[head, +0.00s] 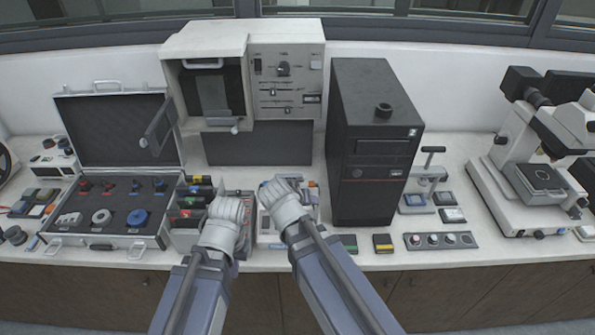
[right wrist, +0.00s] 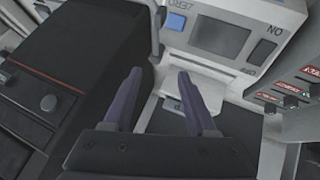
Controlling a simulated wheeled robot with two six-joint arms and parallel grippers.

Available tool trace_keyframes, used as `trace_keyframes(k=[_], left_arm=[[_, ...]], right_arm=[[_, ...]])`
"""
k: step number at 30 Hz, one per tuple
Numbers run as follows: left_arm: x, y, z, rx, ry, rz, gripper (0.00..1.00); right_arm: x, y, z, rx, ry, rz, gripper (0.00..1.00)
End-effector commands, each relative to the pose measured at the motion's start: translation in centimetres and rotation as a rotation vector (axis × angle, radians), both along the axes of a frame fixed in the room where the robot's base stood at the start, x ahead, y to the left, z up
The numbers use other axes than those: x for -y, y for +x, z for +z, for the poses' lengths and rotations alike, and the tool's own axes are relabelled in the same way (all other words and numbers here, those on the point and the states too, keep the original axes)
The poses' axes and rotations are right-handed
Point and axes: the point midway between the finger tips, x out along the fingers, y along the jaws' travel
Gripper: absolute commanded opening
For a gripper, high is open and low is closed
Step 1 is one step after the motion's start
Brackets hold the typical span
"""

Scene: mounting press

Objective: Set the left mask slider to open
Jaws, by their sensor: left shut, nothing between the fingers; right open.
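The beige machine (head: 210,45) stands at the back, with a dark window on its left and a control panel (head: 288,65) on its right. The panel has a knob (head: 283,69) and small horizontal sliders (head: 283,91). Their labels are too small to read, so I cannot tell which is the left mask slider or its setting. My left gripper (head: 226,208) is shut and empty, low in front of the machine, over the small-box rack. My right gripper (head: 280,190) is to its right, apart from the panel; in the right wrist view its fingers (right wrist: 159,75) are open and empty.
A scale with a display (right wrist: 222,38) lies beyond my right fingers. A black tower (head: 375,150) stands right of the machine. An open case (head: 110,215) lies left, a microscope (head: 540,170) right. Small boxes in a rack (head: 190,205) crowd the front.

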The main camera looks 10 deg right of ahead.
Motion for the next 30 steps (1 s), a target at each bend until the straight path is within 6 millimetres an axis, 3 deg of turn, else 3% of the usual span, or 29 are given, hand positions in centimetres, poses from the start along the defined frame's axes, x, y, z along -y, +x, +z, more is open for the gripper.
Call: trace_keyframes(k=[2,4,8,12,16,21,30], left_arm=[[0.0,0.0,0.0,0.000,0.000,0.000,0.00],[0.0,0.0,0.0,0.000,0.000,0.000,0.00],[0.0,0.0,0.1,0.000,0.000,0.000,0.00],[0.0,0.0,0.1,0.000,0.000,0.000,0.00],[0.0,0.0,0.1,0.000,0.000,0.000,0.00],[0.0,0.0,0.1,0.000,0.000,0.000,0.00],[0.0,0.0,0.1,0.000,0.000,0.000,0.00]], right_arm=[[0.1,0.7,0.3,0.023,-0.005,-0.007,0.57],[0.5,2.8,1.3,0.098,-0.021,-0.025,0.57],[1.2,9.7,5.6,0.377,-0.058,-0.058,0.57],[0.2,16.9,11.2,0.689,-0.050,-0.004,0.57],[-2.0,21.3,14.7,0.874,-0.005,0.096,0.57],[-4.2,23.9,16.7,0.970,0.049,0.193,0.57],[-4.7,24.5,17.0,0.988,0.064,0.217,0.57]])
